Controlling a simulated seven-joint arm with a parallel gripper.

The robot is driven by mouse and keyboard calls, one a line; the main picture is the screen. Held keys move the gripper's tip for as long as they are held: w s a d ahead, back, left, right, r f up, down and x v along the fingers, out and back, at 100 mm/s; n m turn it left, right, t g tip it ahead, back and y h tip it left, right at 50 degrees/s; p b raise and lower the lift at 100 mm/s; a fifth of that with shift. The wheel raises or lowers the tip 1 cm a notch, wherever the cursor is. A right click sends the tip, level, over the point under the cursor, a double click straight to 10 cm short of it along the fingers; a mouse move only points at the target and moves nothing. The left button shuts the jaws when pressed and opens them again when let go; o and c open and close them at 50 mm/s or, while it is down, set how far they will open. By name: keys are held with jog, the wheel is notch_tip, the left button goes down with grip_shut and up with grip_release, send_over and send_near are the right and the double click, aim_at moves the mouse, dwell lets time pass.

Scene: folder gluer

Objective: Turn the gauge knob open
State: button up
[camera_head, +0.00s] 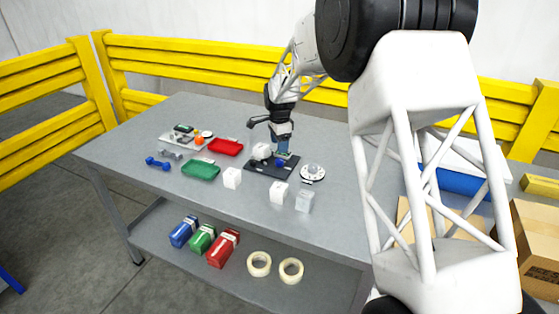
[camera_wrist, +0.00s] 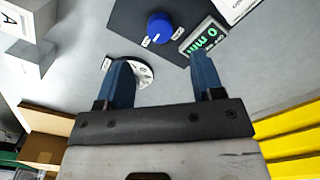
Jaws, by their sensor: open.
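The gauge knob (camera_wrist: 159,28) is a round blue knob with a small white mark at its lower side, on a dark base plate (camera_wrist: 135,12). A tilted display (camera_wrist: 204,38) beside it shows a green 0 and mm. In the wrist view my gripper (camera_wrist: 163,64) is open, with two blue fingers apart and nothing between them; the knob lies beyond the fingertips. In the head view my gripper (camera_head: 283,150) is low over the black plate (camera_head: 257,168), close to the blue knob (camera_head: 280,163). The display is not clearly visible there.
A round white dial (camera_head: 312,173) sits right of the plate, partly behind a finger in the wrist view. Green (camera_head: 201,170) and red (camera_head: 226,147) trays lie left. Yellow rails (camera_head: 190,55) run behind the table.

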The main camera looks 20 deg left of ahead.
aim_at(280, 160)
jog(key=shift+f, duration=0.1)
jog(key=shift+f, duration=3.75)
jog(key=c, duration=0.9)
